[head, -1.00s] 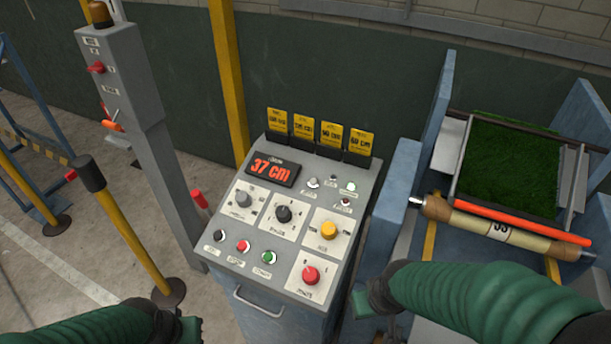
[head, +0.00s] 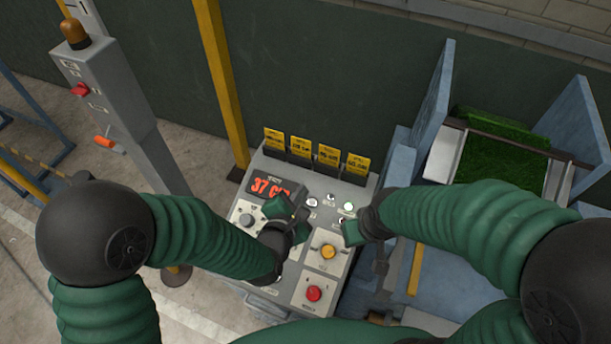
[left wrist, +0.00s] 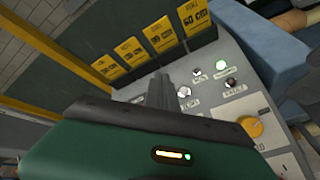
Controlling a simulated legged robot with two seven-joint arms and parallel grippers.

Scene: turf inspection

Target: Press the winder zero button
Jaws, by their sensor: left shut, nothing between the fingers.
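The grey sloped control panel (head: 312,270) stands in the middle of the head view. Small round buttons, one white (head: 312,203) and one lit green (head: 348,206), sit in its upper right part. I cannot read which label marks winder zero. My left gripper (head: 297,212) is shut and empty over the panel, covering part of the red display (head: 268,187). In the left wrist view its dark fingers (left wrist: 163,88) end close beside a pale button (left wrist: 184,91); contact cannot be told. My right gripper (head: 352,233) is at the panel's right edge, its fingers unclear.
A yellow knob (head: 328,251) and a red knob (head: 314,293) are on the lower panel. Several yellow cards (head: 301,147) stand along its top edge. A grey post (head: 125,95) is at left; the blue machine frame with green turf (head: 500,150) is at right.

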